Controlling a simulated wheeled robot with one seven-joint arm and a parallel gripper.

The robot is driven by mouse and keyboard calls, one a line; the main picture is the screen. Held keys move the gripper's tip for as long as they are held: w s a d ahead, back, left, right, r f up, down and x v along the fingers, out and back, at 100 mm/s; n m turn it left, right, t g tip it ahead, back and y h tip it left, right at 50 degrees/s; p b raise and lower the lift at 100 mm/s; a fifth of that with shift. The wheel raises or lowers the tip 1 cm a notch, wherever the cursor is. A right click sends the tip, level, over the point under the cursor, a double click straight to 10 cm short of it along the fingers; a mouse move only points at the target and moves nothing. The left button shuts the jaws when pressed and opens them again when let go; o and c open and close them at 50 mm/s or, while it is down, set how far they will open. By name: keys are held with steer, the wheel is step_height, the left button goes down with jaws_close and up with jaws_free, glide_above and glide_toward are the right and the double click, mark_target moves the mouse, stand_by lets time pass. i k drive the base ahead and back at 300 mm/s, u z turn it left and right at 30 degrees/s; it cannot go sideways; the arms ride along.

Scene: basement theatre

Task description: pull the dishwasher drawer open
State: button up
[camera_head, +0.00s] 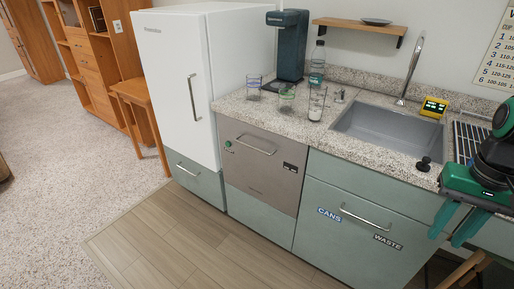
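The dishwasher drawer (262,172) has a grey-brown metal front under the counter, between the white fridge and the sink cabinet. It looks shut, its front about level with the cabinet faces. A slim bar handle (256,144) runs across its upper part. A small round green mark sits at its upper left and a dark panel at its upper right. My gripper (455,224) is at the right edge, well to the right of the drawer, in front of the counter. Its two teal fingers point down and stand apart with nothing visible between them.
The fridge (178,80) stands left of the drawer. A cabinet (358,215) with a bar handle and CANS and WASTE labels is to its right. Glasses, a bottle (317,62) and a dark dispenser (289,46) stand on the counter. The wooden floor (185,240) in front is clear.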

mark_target(270, 167)
steer(key=u, duration=0.05)
steer(key=i, duration=1)
steer(key=z, duration=0.05)
